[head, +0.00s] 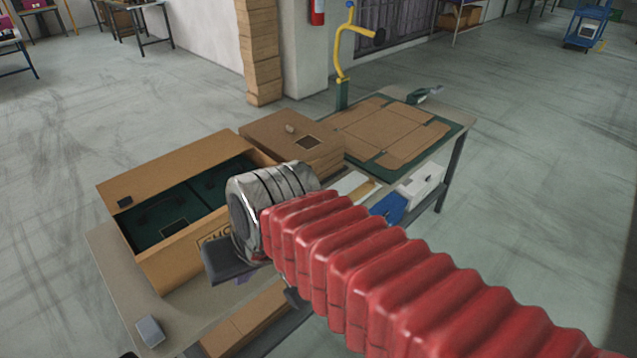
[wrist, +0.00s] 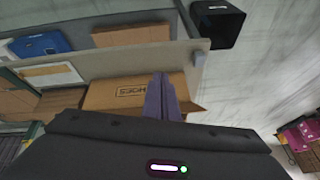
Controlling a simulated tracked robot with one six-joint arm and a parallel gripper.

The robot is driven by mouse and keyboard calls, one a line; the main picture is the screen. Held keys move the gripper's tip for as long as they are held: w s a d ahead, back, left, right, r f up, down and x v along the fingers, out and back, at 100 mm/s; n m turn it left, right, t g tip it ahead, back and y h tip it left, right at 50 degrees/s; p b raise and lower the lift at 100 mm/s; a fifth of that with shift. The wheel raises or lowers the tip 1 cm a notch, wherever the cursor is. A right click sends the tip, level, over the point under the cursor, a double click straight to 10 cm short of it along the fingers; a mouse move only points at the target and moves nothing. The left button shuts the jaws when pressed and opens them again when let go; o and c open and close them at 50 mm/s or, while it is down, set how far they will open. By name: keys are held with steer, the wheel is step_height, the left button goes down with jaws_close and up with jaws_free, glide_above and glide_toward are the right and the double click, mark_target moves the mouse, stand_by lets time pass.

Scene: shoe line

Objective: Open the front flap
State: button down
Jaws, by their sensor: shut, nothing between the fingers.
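An open cardboard carton (head: 190,262) with printed lettering on its front stands on the table at the left in the head view. Dark green contents show inside. In the wrist view the carton's lettered face (wrist: 110,97) is behind my fingers. A separate front flap cannot be made out. My gripper (wrist: 163,95) has purple fingers, shut together and empty, overlapping the right part of that face. Whether they touch it cannot be told. In the head view my wrist and red sleeve hide part of the carton's front, and only a bit of finger shows below the wrist.
A grey block (head: 150,331) is at the table's near left corner. A blue bin (head: 388,208) stands lower right.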

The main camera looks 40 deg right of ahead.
steer(key=w+d+f+m+t+y, duration=0.2)
steer(key=w+d+m+y, duration=0.4)
steer(key=m, duration=1.1)
steer(key=s+d+f+m+t+h, duration=0.1)
steer(key=d+f+m+t+h, duration=0.1)
steer(key=d+m, duration=0.6)
steer(key=s+d+f+m+t+h, duration=0.1)
steer(key=d+m, duration=0.7)
steer(key=d, duration=0.9)
steer(key=f+t+h, duration=0.1)
steer(key=t+h, duration=0.1)
steer(key=h, duration=0.1)
steer(key=shift+s+d+m+t, duration=0.3)
steer(key=shift+s, duration=0.1)
steer(key=shift+w+f, duration=0.1)
